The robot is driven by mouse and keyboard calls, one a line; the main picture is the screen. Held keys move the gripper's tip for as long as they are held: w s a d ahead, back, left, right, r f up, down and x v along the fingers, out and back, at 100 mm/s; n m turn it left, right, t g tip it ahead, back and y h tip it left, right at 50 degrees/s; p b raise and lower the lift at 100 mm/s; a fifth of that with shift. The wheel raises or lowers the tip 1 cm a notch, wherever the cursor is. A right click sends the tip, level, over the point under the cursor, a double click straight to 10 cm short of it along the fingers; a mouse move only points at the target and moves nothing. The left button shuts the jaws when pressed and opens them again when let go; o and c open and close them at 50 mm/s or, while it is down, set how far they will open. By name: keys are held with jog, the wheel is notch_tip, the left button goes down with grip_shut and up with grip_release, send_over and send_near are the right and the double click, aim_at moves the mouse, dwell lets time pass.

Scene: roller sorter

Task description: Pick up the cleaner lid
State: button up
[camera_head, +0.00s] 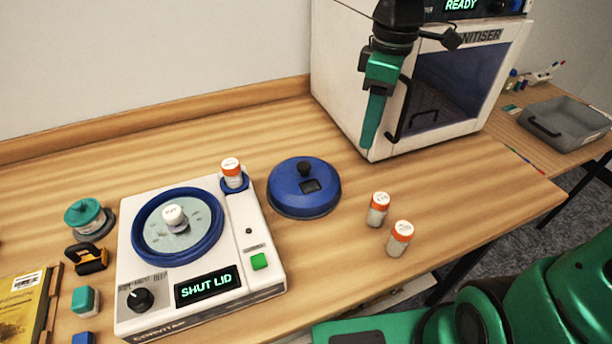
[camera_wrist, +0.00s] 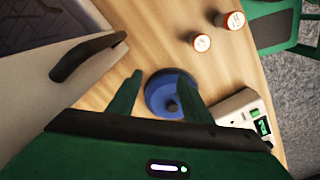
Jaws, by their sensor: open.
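The cleaner lid is a blue round lid (camera_head: 290,202) with a black knob and a small dark window. It lies on the wooden table, just right of the white cleaner (camera_head: 135,300), whose display reads SHUT LID. The cleaner's blue-rimmed bowl is uncovered and has a pale knob in its middle. My gripper (camera_head: 369,146) is open and empty, hanging fingers down above the table, up and right of the lid in the head view. In the wrist view the lid (camera_wrist: 157,105) shows beyond and between the spread green fingers of my gripper (camera_wrist: 160,75). The fingers appear clear of it.
The white sanitiser cabinet (camera_head: 345,75) with a black handle (camera_head: 402,115) is close behind my gripper. A grey tray (camera_head: 560,125) is at far right.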

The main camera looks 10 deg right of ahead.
jog(key=w+a+r+n, duration=0.1)
jog(key=a+n, duration=0.5)
jog(key=a, duration=0.6)
send_over(304, 164)
jog(key=shift+n+y, duration=0.3)
jog(key=shift+y, duration=0.1)
jog(key=f, duration=0.4)
jog(key=shift+d, duration=0.35)
jog(key=shift+a+f, duration=0.15)
jog(key=shift+f, duration=1.4)
jog(key=shift+a+f, duration=0.1)
jog(key=shift+f, duration=1.45)
grip_shut()
